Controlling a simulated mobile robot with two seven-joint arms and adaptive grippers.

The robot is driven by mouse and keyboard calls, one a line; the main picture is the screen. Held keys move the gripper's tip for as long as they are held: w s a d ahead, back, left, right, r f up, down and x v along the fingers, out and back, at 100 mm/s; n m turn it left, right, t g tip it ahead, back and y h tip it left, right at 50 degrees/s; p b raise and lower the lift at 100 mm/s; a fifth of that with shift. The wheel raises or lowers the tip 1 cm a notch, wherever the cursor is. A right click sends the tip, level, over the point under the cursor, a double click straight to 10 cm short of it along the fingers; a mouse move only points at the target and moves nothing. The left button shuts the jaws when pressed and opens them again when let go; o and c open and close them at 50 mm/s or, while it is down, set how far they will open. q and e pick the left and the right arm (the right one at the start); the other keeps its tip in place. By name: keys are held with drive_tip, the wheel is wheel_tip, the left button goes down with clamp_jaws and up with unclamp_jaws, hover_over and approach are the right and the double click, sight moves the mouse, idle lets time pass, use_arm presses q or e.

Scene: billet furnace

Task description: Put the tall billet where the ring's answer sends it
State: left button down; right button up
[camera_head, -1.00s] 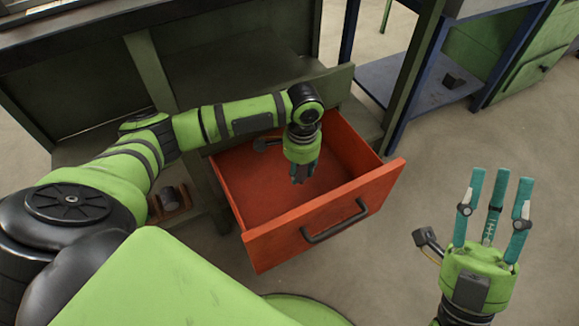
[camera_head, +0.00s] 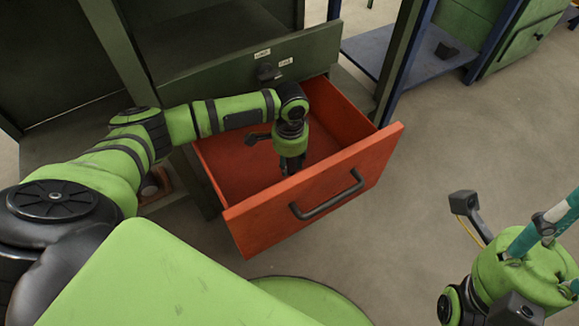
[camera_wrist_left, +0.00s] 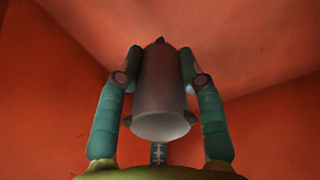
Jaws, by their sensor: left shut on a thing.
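My left gripper (camera_head: 290,168) reaches down into the open orange drawer (camera_head: 347,172). In the left wrist view this gripper (camera_wrist_left: 161,62) is shut on a grey cylindrical billet (camera_wrist_left: 160,90), with fingers on both sides and one behind. Orange drawer walls surround it in that view. I cannot tell whether the billet touches the drawer floor. The billet is hidden by the hand in the head view. My right gripper (camera_head: 562,250) is at the right edge, partly cut off; its visible fingers are apart and nothing shows between them. I see no ring.
A small brown holder (camera_head: 158,188) with a grey piece is left of the drawer.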

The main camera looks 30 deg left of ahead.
use_arm(q)
drive_tip(key=shift+w+f+b, duration=0.1)
drive_tip(key=shift+f+b, duration=0.2)
drive_tip(key=shift+f, duration=0.65)
drive_tip(key=shift+r, duration=0.15)
drive_tip(key=shift+f+p, duration=0.3)
drive_tip(key=shift+f, duration=0.3)
drive_tip(key=c, duration=0.8)
unclamp_jaws()
